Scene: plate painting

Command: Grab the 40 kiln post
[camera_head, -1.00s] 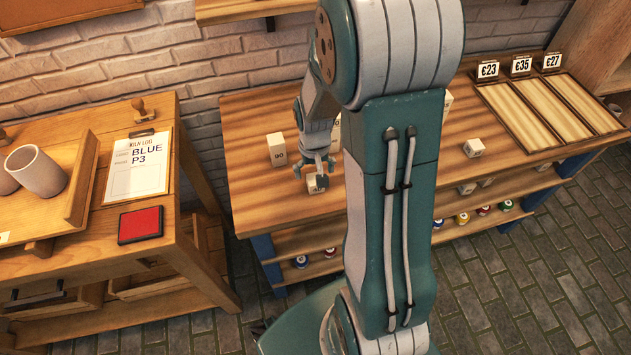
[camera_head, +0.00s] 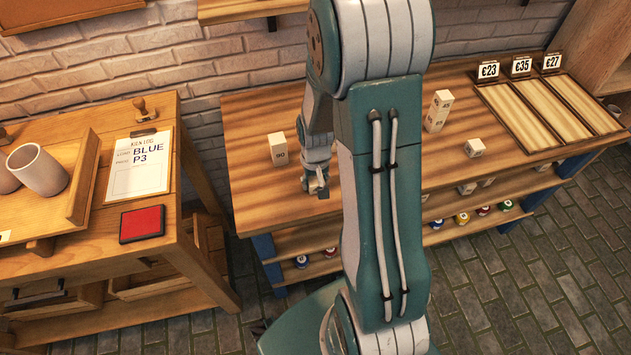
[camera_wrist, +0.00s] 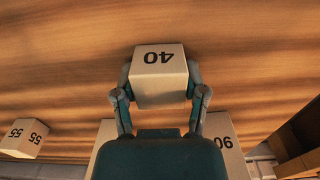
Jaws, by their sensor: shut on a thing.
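The 40 kiln post (camera_wrist: 158,72) is a short pale block with "40" on its top, seen in the wrist view between the fingers of my gripper (camera_wrist: 160,88). The fingers are shut on its two sides. In the head view my gripper (camera_head: 318,188) is over the front left part of the workbench (camera_head: 250,120). The post is mostly hidden there behind my fingers. I cannot tell whether it is clear of the bench top.
A 90 post (camera_head: 278,149) stands just left of my gripper. A stacked pair of pale posts (camera_head: 439,110) and a small pale cube (camera_head: 476,147) stand farther right. Price-tagged wooden trays (camera_head: 545,112) lie at the right end. A table with cups (camera_head: 38,170) is at the left.

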